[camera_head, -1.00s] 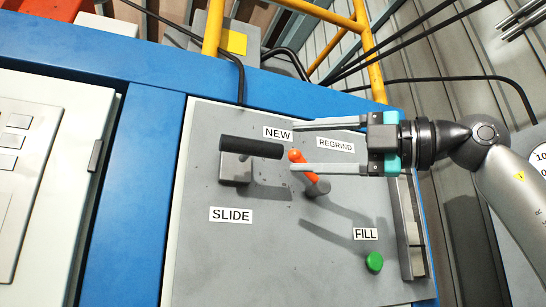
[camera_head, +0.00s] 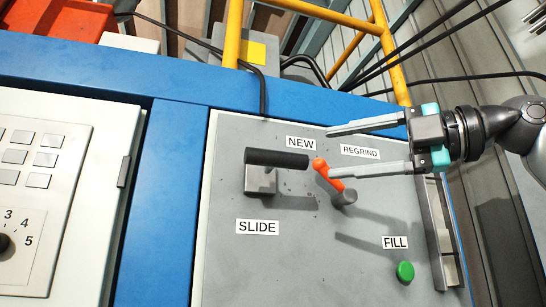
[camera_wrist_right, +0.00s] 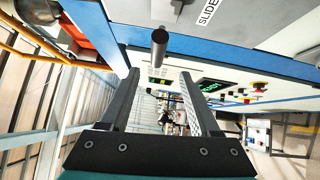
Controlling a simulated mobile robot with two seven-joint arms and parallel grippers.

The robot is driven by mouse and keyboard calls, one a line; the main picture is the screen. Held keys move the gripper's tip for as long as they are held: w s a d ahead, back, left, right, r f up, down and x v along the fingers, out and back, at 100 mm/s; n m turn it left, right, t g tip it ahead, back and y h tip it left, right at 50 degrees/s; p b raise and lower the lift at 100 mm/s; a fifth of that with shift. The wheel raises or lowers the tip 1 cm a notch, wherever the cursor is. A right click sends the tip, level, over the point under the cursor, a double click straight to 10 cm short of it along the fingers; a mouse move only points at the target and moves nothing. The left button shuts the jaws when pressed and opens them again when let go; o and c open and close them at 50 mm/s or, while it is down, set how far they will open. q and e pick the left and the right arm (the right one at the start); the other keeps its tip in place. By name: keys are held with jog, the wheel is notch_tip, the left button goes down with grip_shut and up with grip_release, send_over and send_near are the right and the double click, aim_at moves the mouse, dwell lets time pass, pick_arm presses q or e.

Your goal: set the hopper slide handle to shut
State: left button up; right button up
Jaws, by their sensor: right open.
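The hopper slide handle (camera_head: 277,158) is a black bar lying nearly level on a grey block (camera_head: 261,181), above the SLIDE label (camera_head: 257,227). My right gripper (camera_head: 331,152) comes in from the right, open and empty. Its fingertips are just right of the handle's free end and appear apart from it. In the right wrist view the handle (camera_wrist_right: 159,48) shows end-on, ahead of the gap between the open fingers (camera_wrist_right: 159,76). My left gripper is not in view.
A green FILL button (camera_head: 405,271) is lower right. A keypad panel (camera_head: 30,160) is at left, yellow rails (camera_head: 385,45) behind.

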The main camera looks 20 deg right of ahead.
aim_at(272, 164)
jog(key=w+a+m+g+h+p, duration=0.1)
jog(key=w+a+m+p, duration=0.1)
jog(key=w+a+p, duration=0.5)
jog(key=w+a, duration=0.2)
jog(key=a, duration=0.1)
jog(key=shift+w+a+r+m, duration=0.2)
jog(key=shift+w+r+m, duration=0.05)
jog(key=shift+w+m, duration=0.1)
dwell(0.3)
grip_shut()
dwell(0.5)
dwell(0.9)
